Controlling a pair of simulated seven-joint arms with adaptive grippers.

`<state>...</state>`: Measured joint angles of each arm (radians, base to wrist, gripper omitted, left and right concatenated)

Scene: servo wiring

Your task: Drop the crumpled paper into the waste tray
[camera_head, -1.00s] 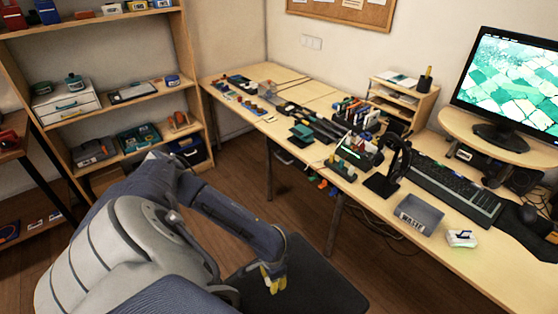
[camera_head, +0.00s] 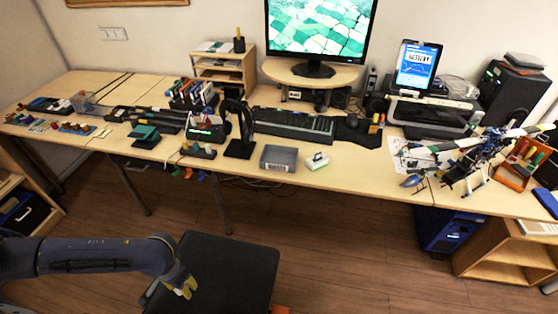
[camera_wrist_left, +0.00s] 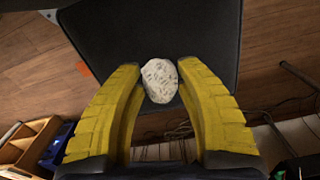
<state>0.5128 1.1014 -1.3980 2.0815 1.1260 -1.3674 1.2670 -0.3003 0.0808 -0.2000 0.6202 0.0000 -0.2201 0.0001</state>
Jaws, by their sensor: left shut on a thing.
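My left gripper (camera_head: 181,286) is low over the dark chair seat, in front of the desk and below its top. In the left wrist view my left gripper (camera_wrist_left: 160,78) has its two yellow fingers on either side of the crumpled paper (camera_wrist_left: 159,83), a white ball with dark print, and is shut on it at the fingertips. The paper cannot be made out in the head view. The grey waste tray (camera_head: 278,166), with a label on its front, sits on the desk near the front edge, up and to the right of my left gripper. It looks empty. My right gripper is not in view.
A small white and green item (camera_head: 317,161) lies just right of the tray. A black headphone stand (camera_head: 239,146) stands left of it, and the keyboard (camera_head: 293,125) lies behind. The chair seat (camera_head: 235,275) is below my left gripper. Desk space right of the white item is clear.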

